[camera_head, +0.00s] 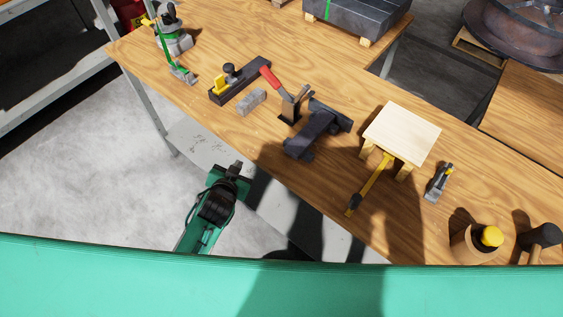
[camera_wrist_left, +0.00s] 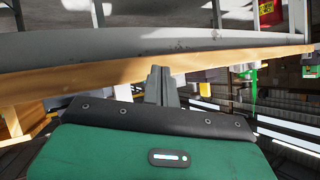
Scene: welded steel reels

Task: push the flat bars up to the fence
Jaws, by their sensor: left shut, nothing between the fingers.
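Two dark steel pieces (camera_head: 312,132), one lying across the other, are near the front edge of the wooden bench (camera_head: 290,65). A short grey bar-like block (camera_head: 252,102) lies to their left. I cannot tell for certain which of these are the flat bars or which part is the fence. My left gripper (camera_head: 236,168) is off the bench's front edge, clear of all these pieces. In the left wrist view its fingers (camera_wrist_left: 161,82) are together and empty, with the bench edge beyond them. My right gripper is not in view.
A hand plane (camera_head: 240,82) and a red-handled clamp (camera_head: 290,104) stand near the pieces. To the right are a small wooden stool-like stand (camera_head: 403,132), a yellow bar clamp (camera_head: 372,182) and a cup (camera_head: 470,242). A green-grey tool (camera_head: 172,38) stands far left.

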